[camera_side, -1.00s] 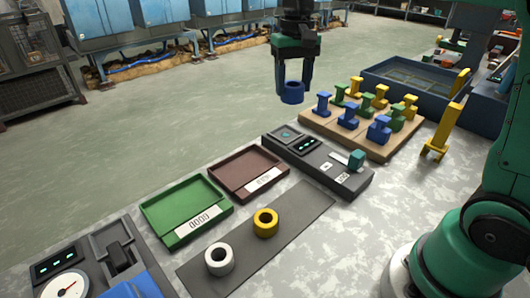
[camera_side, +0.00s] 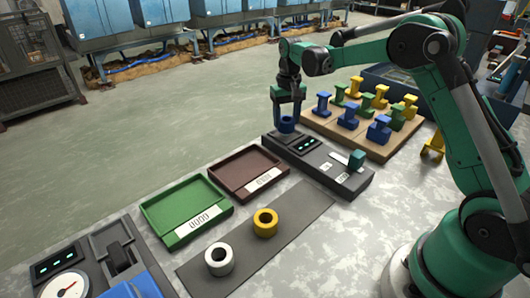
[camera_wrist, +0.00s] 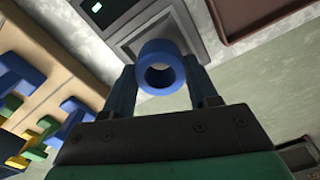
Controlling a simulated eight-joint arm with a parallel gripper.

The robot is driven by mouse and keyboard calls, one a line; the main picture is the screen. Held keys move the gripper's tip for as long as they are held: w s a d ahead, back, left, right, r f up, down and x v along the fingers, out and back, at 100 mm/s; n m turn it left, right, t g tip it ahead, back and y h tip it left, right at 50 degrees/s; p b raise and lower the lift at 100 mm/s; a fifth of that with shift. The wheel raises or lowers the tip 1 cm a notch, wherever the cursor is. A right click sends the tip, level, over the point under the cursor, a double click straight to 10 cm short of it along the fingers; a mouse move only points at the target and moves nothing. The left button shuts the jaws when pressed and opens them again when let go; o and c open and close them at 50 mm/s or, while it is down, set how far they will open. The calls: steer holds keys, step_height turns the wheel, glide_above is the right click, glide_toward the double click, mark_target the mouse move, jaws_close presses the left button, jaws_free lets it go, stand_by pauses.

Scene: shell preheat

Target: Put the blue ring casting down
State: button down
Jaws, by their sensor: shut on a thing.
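The blue ring casting (camera_side: 287,125) is held between the fingers of my gripper (camera_side: 287,118), which is shut on it. The ring is at the far left end of the dark grey heater unit (camera_side: 325,172), over its square pad. The wrist view shows the ring (camera_wrist: 160,50) with its hole facing the camera and the grey stepped pad (camera_wrist: 128,45) behind it. I cannot tell whether the ring touches the pad. A yellow ring (camera_side: 265,223) and a white ring (camera_side: 219,260) stand on the dark mat (camera_side: 300,218).
A green tray (camera_side: 160,212) and a brown tray (camera_side: 232,168), both empty, lie left of the unit. A wooden board (camera_side: 335,130) with several blue, green and yellow castings stands close on the right. A teal knob (camera_side: 356,159) sticks up from the unit.

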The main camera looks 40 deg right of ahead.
mark_target(285, 136)
steer(key=shift+f, duration=0.65)
steer(key=shift+c, duration=1.2)
jaws_free()
steer(key=shift+f, duration=0.15)
step_height(285, 136, up, 12)
steer(key=s+a+r+n+t, duration=0.2)
steer(key=s+a+r+t, duration=0.1)
steer(key=s+a, duration=0.35)
steer(key=s+a+f+n+t, duration=0.2)
steer(key=s+a+f+t, duration=0.2)
steer(key=s, duration=0.5)
step_height(285, 136, down, 2)
steer(key=shift+s+a+n, duration=0.3)
steer(key=shift+s+a, duration=0.1)
steer(key=shift+a, duration=0.35)
